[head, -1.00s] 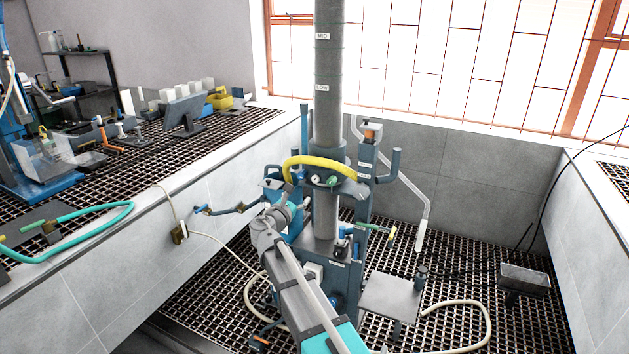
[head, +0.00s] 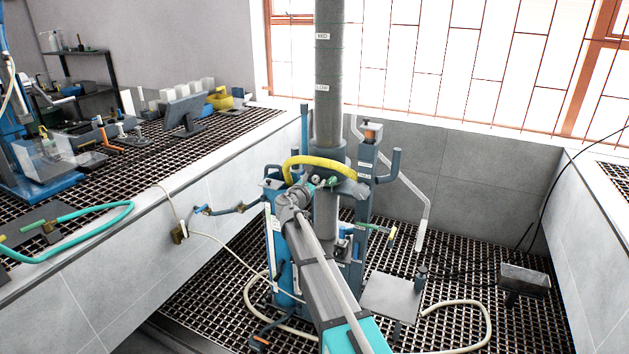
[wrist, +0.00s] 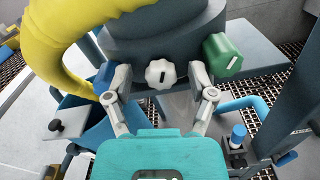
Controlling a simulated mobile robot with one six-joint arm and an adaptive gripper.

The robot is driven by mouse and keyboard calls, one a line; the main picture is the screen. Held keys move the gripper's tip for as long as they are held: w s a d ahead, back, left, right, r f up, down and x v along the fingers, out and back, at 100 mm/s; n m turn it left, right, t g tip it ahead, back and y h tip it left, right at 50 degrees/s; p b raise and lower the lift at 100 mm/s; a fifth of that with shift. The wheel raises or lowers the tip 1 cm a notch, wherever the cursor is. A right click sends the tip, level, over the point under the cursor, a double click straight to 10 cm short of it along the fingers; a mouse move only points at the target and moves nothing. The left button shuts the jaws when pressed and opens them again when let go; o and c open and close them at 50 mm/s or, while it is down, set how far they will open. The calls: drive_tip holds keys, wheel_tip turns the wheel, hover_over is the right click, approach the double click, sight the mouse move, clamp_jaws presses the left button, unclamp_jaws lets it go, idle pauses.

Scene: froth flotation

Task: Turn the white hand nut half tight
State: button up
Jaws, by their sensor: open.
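The white hand nut (wrist: 161,73) is a small lobed knob with a dark mark on its face, on the front of a dark grey collar (wrist: 165,28). My gripper (wrist: 160,78) is open, with one finger on each side of the white nut and gaps between. The nut is not held. A green hand nut (wrist: 222,55) sits to its right, close to the right fingertip. A blue part (wrist: 103,76) shows at the left fingertip. In the head view the collar (head: 345,187) is on the tall grey column (head: 329,90), with my wrist in front.
A thick yellow hose (wrist: 60,45) curves past the collar's left side. A light blue pipe (wrist: 240,103) and a dark upright post (wrist: 288,110) stand to the right. A flat grey plate (head: 390,293) lies low at the column's right.

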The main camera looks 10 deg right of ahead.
drive_tip(key=shift+w, duration=0.1)
clamp_jaws()
idle(0.4)
drive_tip(key=shift+m, duration=0.4)
drive_tip(key=m, duration=0.3)
drive_tip(key=shift+w, duration=0.1)
drive_tip(key=m, duration=0.9)
drive_tip(key=shift+w+m, duration=0.15)
drive_tip(key=shift+m, duration=0.95)
